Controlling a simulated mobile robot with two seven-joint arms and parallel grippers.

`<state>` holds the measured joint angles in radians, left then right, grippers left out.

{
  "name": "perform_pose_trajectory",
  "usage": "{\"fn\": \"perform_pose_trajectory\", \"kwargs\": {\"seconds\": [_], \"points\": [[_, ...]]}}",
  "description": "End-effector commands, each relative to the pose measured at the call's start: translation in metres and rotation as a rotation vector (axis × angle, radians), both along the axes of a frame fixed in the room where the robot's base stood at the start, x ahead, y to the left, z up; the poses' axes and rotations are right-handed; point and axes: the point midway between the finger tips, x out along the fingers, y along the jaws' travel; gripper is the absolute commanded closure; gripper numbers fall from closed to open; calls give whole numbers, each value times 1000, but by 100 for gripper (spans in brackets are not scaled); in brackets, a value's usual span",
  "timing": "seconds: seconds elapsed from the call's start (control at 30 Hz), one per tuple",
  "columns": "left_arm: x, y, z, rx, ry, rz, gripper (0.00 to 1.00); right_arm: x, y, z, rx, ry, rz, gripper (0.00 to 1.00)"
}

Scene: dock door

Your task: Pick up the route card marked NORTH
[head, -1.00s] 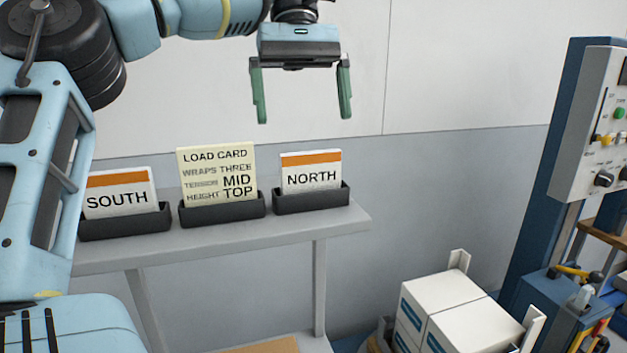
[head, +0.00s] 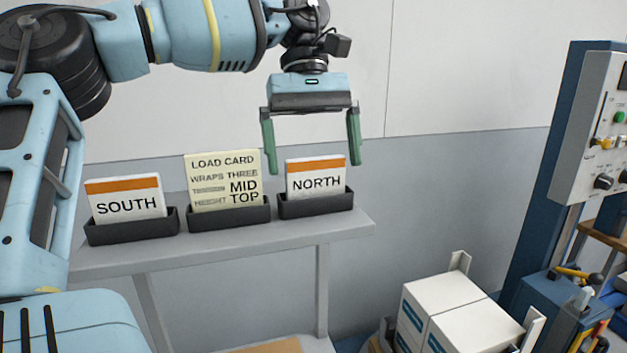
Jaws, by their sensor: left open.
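The NORTH route card (head: 316,180) is white with an orange band at the top. It stands upright in a dark holder (head: 316,205) at the right end of a grey shelf. My left gripper (head: 314,168) points down with its two green fingers spread wide, one to each side of the card's upper part in the picture. It is open and empty; I cannot tell whether the fingers are level with the card in depth. My right gripper is not in view.
The SOUTH card (head: 126,198) and the cream load card (head: 224,181) stand in their own holders to the left on the grey shelf (head: 260,236). White cartons (head: 455,318) are at the lower right, below a control panel (head: 590,130) on a blue post.

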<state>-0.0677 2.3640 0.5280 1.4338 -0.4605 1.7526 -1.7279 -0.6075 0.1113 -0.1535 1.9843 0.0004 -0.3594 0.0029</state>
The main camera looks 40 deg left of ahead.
Motion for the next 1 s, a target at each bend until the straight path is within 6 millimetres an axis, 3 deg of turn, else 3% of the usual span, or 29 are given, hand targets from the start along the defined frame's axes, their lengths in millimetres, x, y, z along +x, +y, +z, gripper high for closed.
{"fn": "perform_pose_trajectory", "kwargs": {"seconds": [0.2,0.53,0.8,1.0], "points": [[0,0,-1,0,2,1,1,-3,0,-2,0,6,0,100],[0,0,-1,-1,0,0,43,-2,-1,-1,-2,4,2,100],[1,0,3,0,0,1,43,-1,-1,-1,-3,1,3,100],[2,0,28,2,-1,2,43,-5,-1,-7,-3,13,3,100]]}}
